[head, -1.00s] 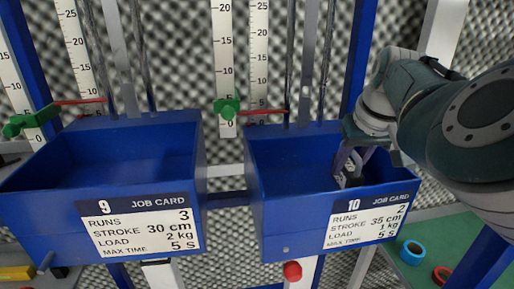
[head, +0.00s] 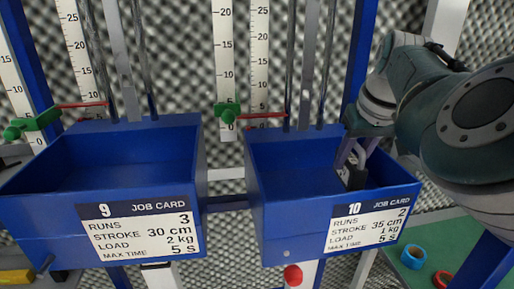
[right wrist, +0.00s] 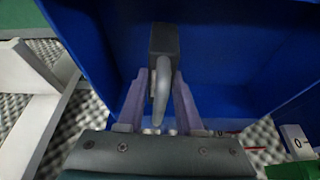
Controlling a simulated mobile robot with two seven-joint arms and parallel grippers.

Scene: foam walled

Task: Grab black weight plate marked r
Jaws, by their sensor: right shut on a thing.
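A black block-shaped weight with a grey curved handle is in the right blue bin (head: 275,200), the one with card 10. The weight (head: 357,180) shows small and dark between the fingers in the head view. In the right wrist view the weight (right wrist: 164,42) stands against the blue bin interior, and its grey handle (right wrist: 161,95) runs between the fingers. My right gripper (head: 354,160) reaches down into the bin's right part and is shut on the handle. No letter on the weight can be read. My left gripper is not in view.
Another blue bin (head: 40,215), with card 9, stands to the left and looks empty. Rods and white scales rise behind both bins. A red knob (head: 293,275) is below bin 10. Blue and red rings lie on a green surface (head: 440,240) at lower right.

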